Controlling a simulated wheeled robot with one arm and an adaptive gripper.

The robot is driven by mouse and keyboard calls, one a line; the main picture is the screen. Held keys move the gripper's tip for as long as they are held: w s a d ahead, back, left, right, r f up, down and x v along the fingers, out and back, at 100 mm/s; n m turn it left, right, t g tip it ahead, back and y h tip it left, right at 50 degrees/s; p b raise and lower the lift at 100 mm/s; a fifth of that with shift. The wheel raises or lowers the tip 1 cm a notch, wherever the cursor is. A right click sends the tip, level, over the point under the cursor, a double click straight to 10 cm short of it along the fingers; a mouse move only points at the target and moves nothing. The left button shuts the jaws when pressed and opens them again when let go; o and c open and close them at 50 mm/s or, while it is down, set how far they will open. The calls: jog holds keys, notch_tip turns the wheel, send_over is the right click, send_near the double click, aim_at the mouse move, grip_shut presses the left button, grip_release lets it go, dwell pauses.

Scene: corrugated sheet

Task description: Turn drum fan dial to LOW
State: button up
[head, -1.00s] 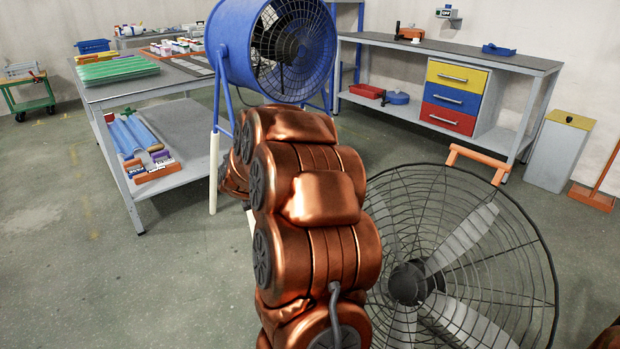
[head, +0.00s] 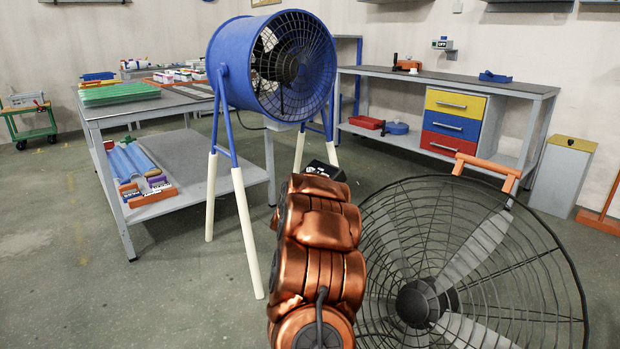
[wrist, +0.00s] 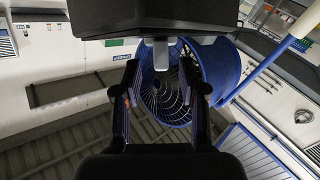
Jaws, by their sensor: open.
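The blue drum fan (head: 228,62) stands on a frame with white legs in the head view, its caged face turned right. A small pale box (head: 282,125) sits under the drum, partly behind the frame; no dial or marking can be made out on it. The drum fan also shows in the wrist view (wrist: 224,68), behind the fingers. My gripper (wrist: 158,66) is open, with nothing seen between its fingers. In the head view only its dark end (head: 325,171) shows, low in front of the fan's stand; its fingertips cannot be made out there.
A large dark-caged fan (head: 415,303) stands close on the right of my arm. A workbench (head: 105,110) with goods is behind left. A bench with coloured drawers (head: 455,103) is behind right. Floor at the left is clear. A dark block fills the wrist view's top (wrist: 150,17).

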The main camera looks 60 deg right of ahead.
jog(key=shift+b+x, duration=0.6)
jog(key=shift+x, duration=1.55)
jog(key=shift+w, duration=0.1)
